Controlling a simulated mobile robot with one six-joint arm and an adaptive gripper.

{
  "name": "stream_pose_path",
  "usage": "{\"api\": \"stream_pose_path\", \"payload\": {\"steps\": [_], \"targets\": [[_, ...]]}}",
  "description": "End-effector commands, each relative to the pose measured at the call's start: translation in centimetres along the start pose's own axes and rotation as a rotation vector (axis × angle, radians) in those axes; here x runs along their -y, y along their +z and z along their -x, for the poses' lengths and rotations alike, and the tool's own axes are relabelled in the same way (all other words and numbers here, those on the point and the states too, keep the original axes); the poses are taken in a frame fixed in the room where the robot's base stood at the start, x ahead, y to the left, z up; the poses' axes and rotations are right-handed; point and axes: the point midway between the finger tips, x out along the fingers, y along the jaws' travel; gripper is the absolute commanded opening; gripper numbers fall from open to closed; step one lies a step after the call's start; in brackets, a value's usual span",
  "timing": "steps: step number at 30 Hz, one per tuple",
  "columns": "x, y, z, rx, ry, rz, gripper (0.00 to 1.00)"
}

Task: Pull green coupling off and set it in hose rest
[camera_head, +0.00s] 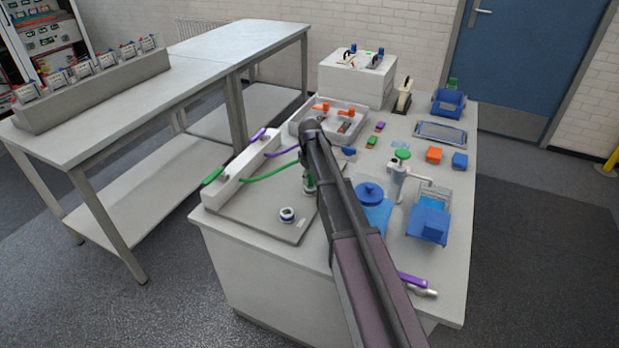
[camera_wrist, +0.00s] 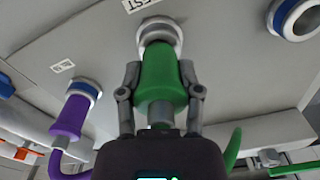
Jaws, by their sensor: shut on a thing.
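In the wrist view the green coupling (camera_wrist: 160,88) is between the two fingers of my gripper (camera_wrist: 160,73), which is shut on it. Its front end is at a pale ring-shaped port (camera_wrist: 160,30) beside a partly cut-off label ending in "EST". I cannot tell if the coupling is fully seated there or slightly apart. In the head view my arm hides most of the gripper and coupling. A green hose (camera_head: 268,173) runs from the pale raised bar (camera_head: 238,172) towards them. I cannot tell which holder is the hose rest.
A purple coupling (camera_wrist: 74,117) sits in a neighbouring port in the wrist view. An empty blue-lined ring (camera_head: 287,214) stands on the grey plate (camera_head: 248,220). A blue round-lidded container (camera_head: 370,192) and a green-topped stand (camera_head: 401,156) are right of my arm.

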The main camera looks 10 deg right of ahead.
Motion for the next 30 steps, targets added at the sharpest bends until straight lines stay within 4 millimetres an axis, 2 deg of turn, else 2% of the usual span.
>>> {"api": "stream_pose_path", "payload": {"steps": [26, 27, 30], "targets": [[-0.05, 0.03, -0.93, 0.000, 0.000, -0.001, 0.00], [-0.05, 0.04, -0.93, 0.000, 0.000, -0.001, 0.55], [-0.05, 0.04, -0.93, 0.000, 0.000, -0.001, 0.84]]}}
